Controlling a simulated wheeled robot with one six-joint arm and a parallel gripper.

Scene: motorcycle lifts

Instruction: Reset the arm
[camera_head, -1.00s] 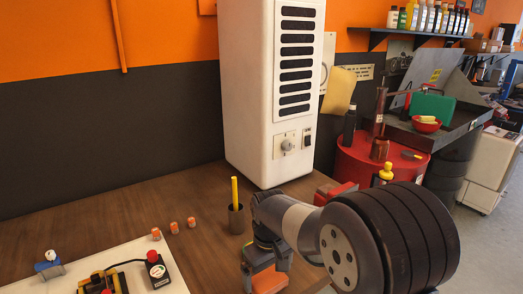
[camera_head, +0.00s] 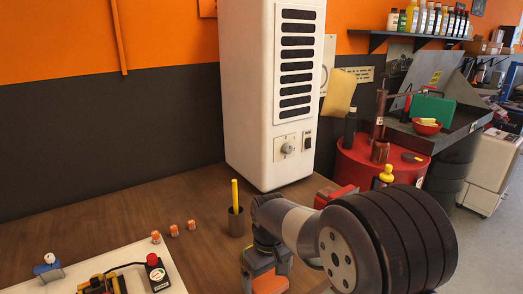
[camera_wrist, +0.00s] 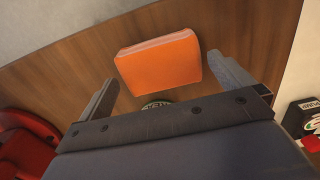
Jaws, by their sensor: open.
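My gripper (camera_head: 268,268) hangs low over the right part of the wooden workbench (camera_head: 130,212), at the end of my bent arm. In the wrist view my gripper (camera_wrist: 160,69) has its two fingers wide apart. An orange block (camera_wrist: 158,57) lies on the wood beyond and between the fingers, with nothing visibly held. The orange block (camera_head: 270,283) shows partly in the head view, below the gripper. My arm hides part of the bench's right side.
A tall white cabinet (camera_head: 262,150) stands behind my arm. A dark cup (camera_head: 236,222) with a yellow stick is left of the gripper. Small orange pieces (camera_head: 174,230) and a white board (camera_head: 178,284) with devices lie further left. A red drum (camera_head: 360,165) stands behind right.

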